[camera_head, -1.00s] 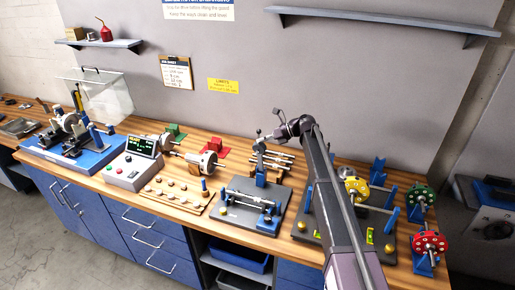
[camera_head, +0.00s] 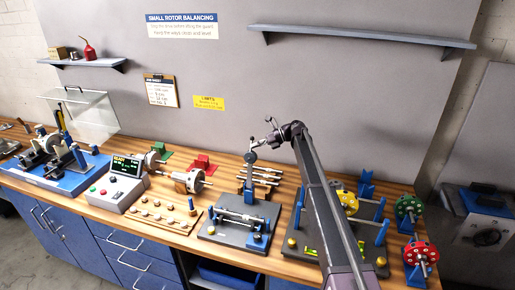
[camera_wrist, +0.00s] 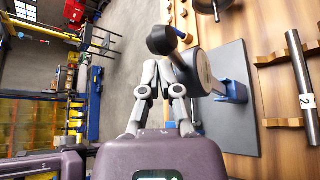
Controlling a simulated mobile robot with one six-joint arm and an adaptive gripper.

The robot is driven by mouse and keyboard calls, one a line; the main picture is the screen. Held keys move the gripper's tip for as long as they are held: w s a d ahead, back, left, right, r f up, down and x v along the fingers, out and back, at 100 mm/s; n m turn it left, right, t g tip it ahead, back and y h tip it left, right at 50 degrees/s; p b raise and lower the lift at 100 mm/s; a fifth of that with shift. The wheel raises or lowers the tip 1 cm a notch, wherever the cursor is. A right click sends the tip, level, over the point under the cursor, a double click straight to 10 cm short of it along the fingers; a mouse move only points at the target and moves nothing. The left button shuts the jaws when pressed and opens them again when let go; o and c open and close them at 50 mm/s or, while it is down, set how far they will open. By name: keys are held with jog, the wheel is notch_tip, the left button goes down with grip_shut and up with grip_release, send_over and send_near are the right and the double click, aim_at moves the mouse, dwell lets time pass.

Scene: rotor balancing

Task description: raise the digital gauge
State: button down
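A grey round gauge head (camera_wrist: 204,72) with a black knob fills the upper middle of the wrist view, above a dark base plate. I take it for the digital gauge; no display shows on it. In the head view it is a small grey piece (camera_head: 250,156) on a blue post behind the small rotor stand. My gripper (camera_head: 268,138) is at its upper right, low over the bench. In the wrist view my gripper's grey fingers (camera_wrist: 163,62) run close together up to the black knob. The knob hides the tips, so I cannot tell whether they grip it.
Several numbered shafts (camera_wrist: 302,88) lie on a wooden rack beside the gauge plate. A control box (camera_head: 118,185) and a blue balancing machine (camera_head: 68,180) stand to the left. Red (camera_head: 421,255) and green (camera_head: 408,207) rotors stand to the right. A shelf (camera_head: 365,38) hangs above.

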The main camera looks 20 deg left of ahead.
jog(key=shift+w+f, duration=0.1)
jog(key=shift+w, duration=0.3)
jog(key=shift+s+a, duration=0.1)
jog(key=w+d+f+b, duration=0.2)
jog(key=w+d, duration=0.3)
jog(key=d, duration=0.4)
jog(key=shift+w, duration=0.15)
jog(key=shift+f, duration=0.1)
dwell(0.4)
